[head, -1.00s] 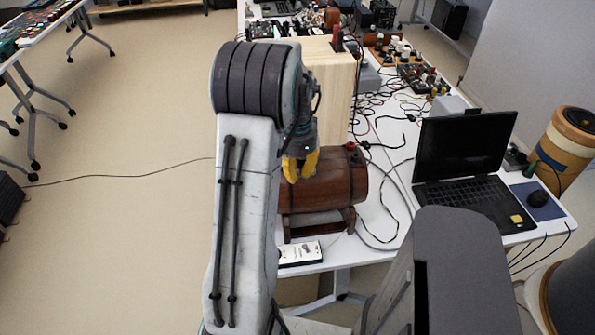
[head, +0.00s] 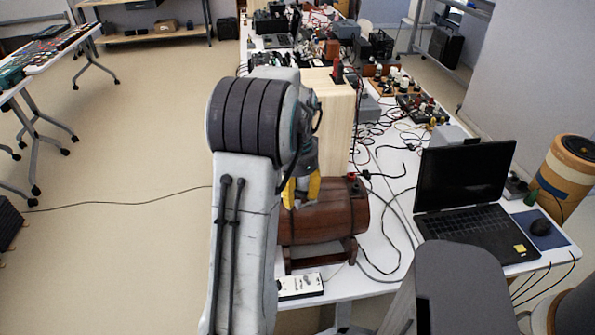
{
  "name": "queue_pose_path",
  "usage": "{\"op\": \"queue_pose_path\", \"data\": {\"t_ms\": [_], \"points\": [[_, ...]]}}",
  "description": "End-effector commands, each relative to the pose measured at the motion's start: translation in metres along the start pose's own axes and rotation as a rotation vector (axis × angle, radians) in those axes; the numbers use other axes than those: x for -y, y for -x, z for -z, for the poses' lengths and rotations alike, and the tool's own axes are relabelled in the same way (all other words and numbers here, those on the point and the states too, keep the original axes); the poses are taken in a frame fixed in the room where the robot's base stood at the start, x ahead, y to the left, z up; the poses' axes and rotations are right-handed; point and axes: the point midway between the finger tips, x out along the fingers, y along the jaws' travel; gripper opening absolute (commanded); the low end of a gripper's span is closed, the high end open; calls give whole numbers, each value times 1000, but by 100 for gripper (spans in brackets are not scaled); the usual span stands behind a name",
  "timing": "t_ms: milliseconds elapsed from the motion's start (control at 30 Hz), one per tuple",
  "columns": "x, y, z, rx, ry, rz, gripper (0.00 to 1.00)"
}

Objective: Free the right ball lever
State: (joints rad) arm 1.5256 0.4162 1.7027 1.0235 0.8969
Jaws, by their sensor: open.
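My gripper (head: 302,190) has yellow fingertips and points down, open, at the left part of a dark brown wooden barrel (head: 335,215). The barrel lies on its side on a wooden stand at the near end of the white table. I cannot tell whether the fingertips touch it. A small red-topped fitting (head: 352,178) sits on the barrel's top right, apart from the gripper. I cannot make out a ball lever for certain; the barrel's left end and the area behind the fingers are hidden by my arm.
A pale wooden box (head: 335,115) stands behind the barrel. A white device (head: 300,286) lies in front. Cables (head: 385,235) run to the right, towards a black laptop (head: 465,185) and mouse (head: 541,227). Electronics crowd the table's far part. The floor on the left is mostly clear.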

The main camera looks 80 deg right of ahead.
Motion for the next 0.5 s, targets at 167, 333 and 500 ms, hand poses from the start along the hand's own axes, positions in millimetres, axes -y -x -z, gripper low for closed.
{"op": "queue_pose_path", "data": {"t_ms": [167,333,500], "points": [[1,33,1,-3,0,4,42],[1,58,0,-2,0,2,42],[1,76,0,-1,0,1,42]]}}
